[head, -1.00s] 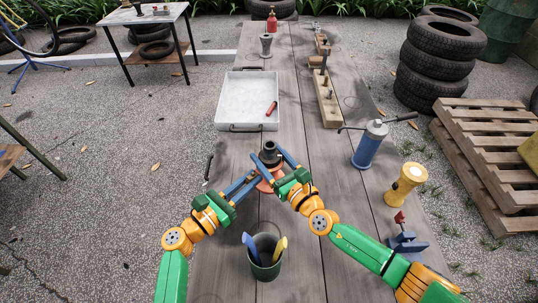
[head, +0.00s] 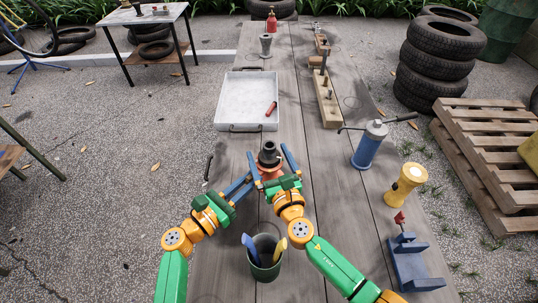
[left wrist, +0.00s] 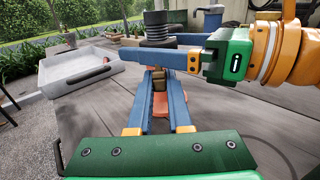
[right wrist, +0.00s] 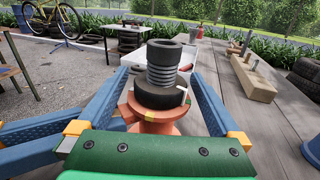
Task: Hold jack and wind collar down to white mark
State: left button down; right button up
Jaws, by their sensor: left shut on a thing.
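The jack has an orange-red body (right wrist: 150,122) with a black collar (right wrist: 160,94) around a grey threaded screw (right wrist: 163,65). It stands upright on the bench in front of me. A white mark (right wrist: 185,95) shows beside the collar at its right, and a small yellow patch is on the orange rim. My left gripper (head: 254,178) is shut on a part of the jack at its left side; a small brownish piece (left wrist: 159,98) shows between its fingers. My right gripper (head: 268,150) is open, its fingers on either side of the jack near collar height, apart from the collar.
A green cup (head: 263,262) with blue and yellow tools stands in front. A white tray (head: 232,127) with a red cylinder lies behind the jack.

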aim_at(273, 165)
jog(key=v, duration=0.7)
jog(key=shift+s, duration=0.25)
jog(key=shift+r, duration=0.1)
